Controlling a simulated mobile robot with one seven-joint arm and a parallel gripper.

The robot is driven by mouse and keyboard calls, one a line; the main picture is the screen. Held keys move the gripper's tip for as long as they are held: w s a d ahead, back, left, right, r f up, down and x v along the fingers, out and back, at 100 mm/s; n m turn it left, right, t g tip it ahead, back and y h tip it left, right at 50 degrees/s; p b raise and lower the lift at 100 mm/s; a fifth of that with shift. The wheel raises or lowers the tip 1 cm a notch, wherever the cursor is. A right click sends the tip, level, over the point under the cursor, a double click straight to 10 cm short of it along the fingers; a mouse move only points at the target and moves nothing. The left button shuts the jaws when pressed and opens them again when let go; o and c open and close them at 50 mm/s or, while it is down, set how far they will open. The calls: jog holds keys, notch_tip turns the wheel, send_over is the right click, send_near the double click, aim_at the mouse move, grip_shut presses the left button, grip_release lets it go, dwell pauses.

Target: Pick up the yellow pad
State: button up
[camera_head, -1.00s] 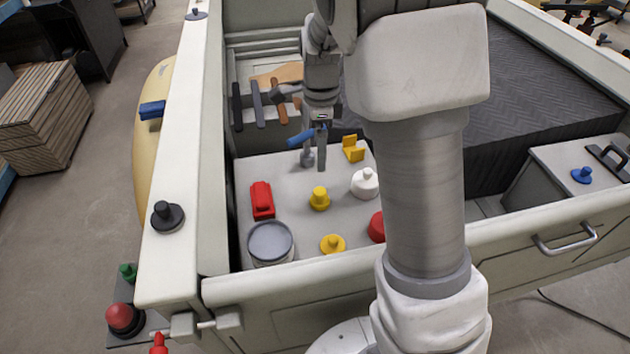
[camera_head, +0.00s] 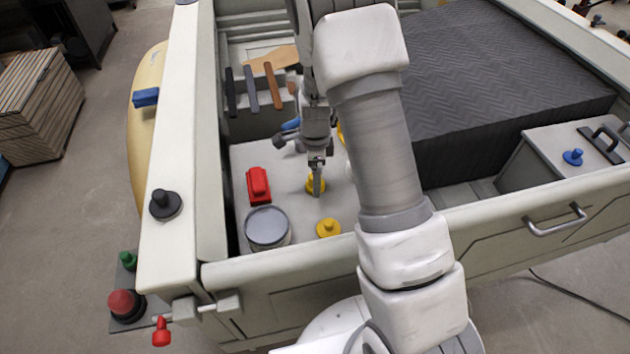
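Two yellow knob-like pieces are on the grey work surface (camera_head: 292,205) inside the pale shell. One yellow piece (camera_head: 309,187) is largely hidden behind my gripper's fingers. The other, a flat round yellow piece with a raised knob (camera_head: 328,229), sits nearer the front wall, in plain view. I cannot tell which one is the pad. A sliver of a third yellow piece (camera_head: 340,133) shows behind my arm. My gripper (camera_head: 318,187) points down over the first yellow piece. Its fingers overlap in this view, so their opening and any contact are hidden.
A red block (camera_head: 258,186) and a round grey-lidded tin (camera_head: 267,228) stand to the left of my gripper. The shell's front wall (camera_head: 420,233) is a raised edge. A dark ribbed block (camera_head: 490,90) fills the right.

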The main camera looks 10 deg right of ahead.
jog(key=shift+f, duration=0.95)
grip_shut()
jog(key=shift+r, duration=0.1)
jog(key=shift+w+r, duration=0.1)
jog(key=shift+r, duration=0.45)
notch_tip(320, 180, up, 3)
jog(key=shift+f+b, duration=0.15)
jog(key=shift+b, duration=0.2)
jog(key=s+d+r+b, duration=0.1)
jog(key=s+d+r, duration=0.6)
jog(key=d, duration=0.2)
jog(key=shift+d, duration=0.2)
